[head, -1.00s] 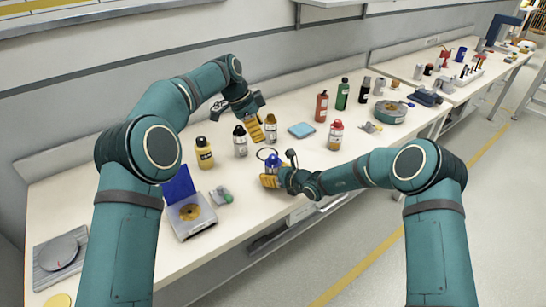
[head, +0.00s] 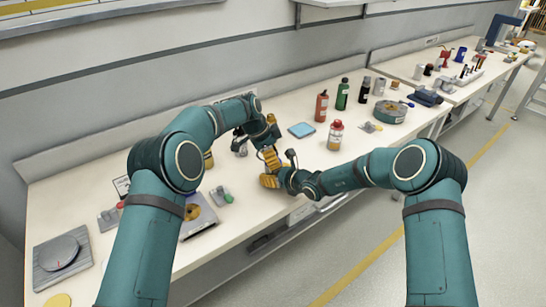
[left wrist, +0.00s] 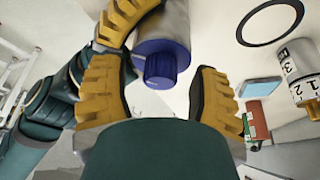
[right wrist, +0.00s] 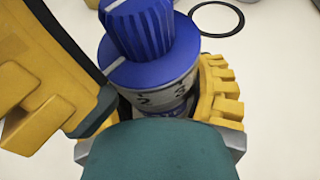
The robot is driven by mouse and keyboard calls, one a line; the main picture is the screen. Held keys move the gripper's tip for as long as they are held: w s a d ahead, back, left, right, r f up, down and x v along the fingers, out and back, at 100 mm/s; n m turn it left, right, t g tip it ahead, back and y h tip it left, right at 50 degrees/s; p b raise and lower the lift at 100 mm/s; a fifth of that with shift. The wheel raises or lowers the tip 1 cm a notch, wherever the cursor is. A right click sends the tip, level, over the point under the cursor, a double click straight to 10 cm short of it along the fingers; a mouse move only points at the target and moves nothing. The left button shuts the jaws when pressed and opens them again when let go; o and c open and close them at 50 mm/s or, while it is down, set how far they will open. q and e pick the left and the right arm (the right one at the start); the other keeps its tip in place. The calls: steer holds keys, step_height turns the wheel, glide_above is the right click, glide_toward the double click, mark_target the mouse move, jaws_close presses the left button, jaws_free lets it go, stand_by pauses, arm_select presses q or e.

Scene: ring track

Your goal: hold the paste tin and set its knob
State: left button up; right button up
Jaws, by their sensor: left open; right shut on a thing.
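The paste tin shows in the right wrist view as a grey can (right wrist: 165,95) with numerals and a blue collar. On top is a ribbed blue knob (right wrist: 140,28) with a white line. My right gripper (right wrist: 160,115) is shut around the tin's body. In the left wrist view the blue knob (left wrist: 160,70) is between the two spread fingers of my left gripper (left wrist: 160,95), with gaps on both sides. In the head view my left gripper (head: 271,157) is just above my right gripper (head: 270,180); the tin is hidden there.
Red (head: 321,107) and green (head: 342,96) bottles stand behind. A black ring (left wrist: 270,22) lies on the bench. A grey fixture with a green knob (head: 222,196) is left.

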arm_select(q)
jaws_close()
steer(key=shift+n, duration=0.3)
steer(key=shift+n+t+y, duration=0.25)
steer(key=shift+n+t, duration=0.3)
steer(key=shift+n, duration=0.8)
steer(key=shift+n+t+y, duration=0.25)
steer(key=shift+n+t, duration=0.3)
steer(key=shift+n, duration=0.8)
jaws_free()
